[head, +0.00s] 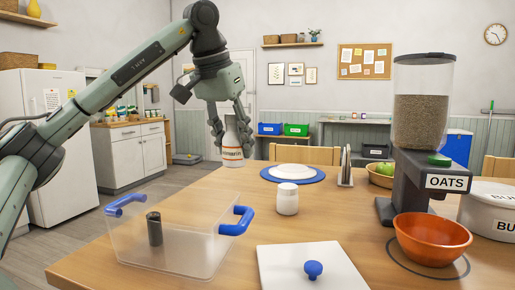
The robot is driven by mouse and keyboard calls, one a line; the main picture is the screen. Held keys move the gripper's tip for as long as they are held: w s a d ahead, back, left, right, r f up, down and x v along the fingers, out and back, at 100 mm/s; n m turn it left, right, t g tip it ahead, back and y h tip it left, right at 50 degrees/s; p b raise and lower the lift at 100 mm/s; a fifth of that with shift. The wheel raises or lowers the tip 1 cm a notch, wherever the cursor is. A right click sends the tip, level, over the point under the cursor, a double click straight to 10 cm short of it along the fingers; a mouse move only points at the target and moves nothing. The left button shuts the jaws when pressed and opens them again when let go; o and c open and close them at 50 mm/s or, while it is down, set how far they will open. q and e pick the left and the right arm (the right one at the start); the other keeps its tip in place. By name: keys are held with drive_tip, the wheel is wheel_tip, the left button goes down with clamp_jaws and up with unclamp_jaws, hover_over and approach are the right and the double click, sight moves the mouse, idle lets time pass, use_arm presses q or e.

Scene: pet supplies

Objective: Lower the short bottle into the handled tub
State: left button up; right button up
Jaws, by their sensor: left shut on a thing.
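The short bottle (232,152), white with a red-lettered label, hangs upright in my left gripper (231,122). The gripper points down and is shut around its upper part, hiding some of it. The handled tub (190,262) is clear, with two blue handles, and stands open on the near left of the table. A dark cylinder (154,230) stands inside it, toward the left. The bottle is in the air, above and beyond the tub in the picture, apart from it. My right gripper is out of view.
On the wooden table (340,222) are a white jar (288,202), a white lid with a blue knob (313,270), a blue-rimmed plate (267,174), an orange bowl (432,242) and a tall oats dispenser (409,185). Bare wood lies right of the tub.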

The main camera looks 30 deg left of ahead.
use_arm(q)
drive_tip(key=s+a+f, duration=0.1)
drive_tip(key=s+a, duration=0.6)
drive_tip(key=s, duration=0.3)
drive_tip(key=shift+s+f, duration=0.25)
drive_tip(key=shift+f, duration=0.05)
drive_tip(key=shift+w, duration=0.15)
drive_tip(key=shift+w, duration=0.25)
drive_tip(key=shift+f, duration=0.15)
